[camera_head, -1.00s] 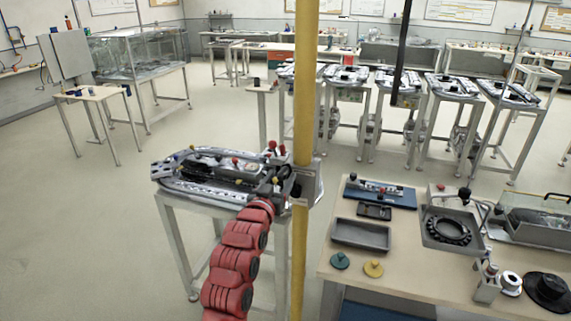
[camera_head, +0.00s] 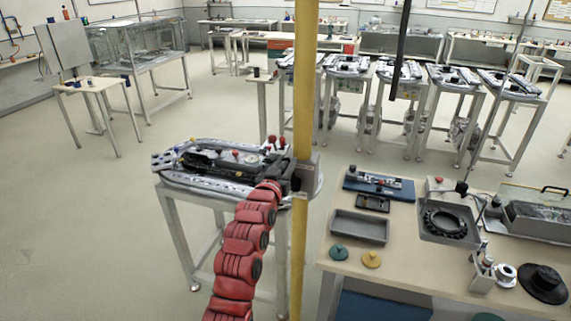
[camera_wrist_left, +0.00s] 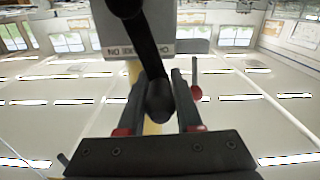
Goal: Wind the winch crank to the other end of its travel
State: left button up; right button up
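The winch is a grey box (camera_head: 308,176) on a yellow upright post (camera_head: 305,90), just right of the near metal stand. In the left wrist view its labelled plate (camera_wrist_left: 150,48) fills the top middle. The black crank (camera_wrist_left: 147,45) comes down from the top, and its rounded handle sits between the two fingers. My left gripper (camera_wrist_left: 159,88) appears shut on that handle, with a finger against each side. In the head view my left gripper (camera_head: 283,176) is beside the winch box, and the crank is hard to make out there. My right gripper is out of view.
The near metal stand (camera_head: 178,215) carries a long fixture with red knobs, close behind my left arm. A wooden table (camera_head: 410,250) with trays and parts stands at right. Several similar stands are behind. The floor at left is clear.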

pick_arm(q)
grip_shut()
dwell(1.0)
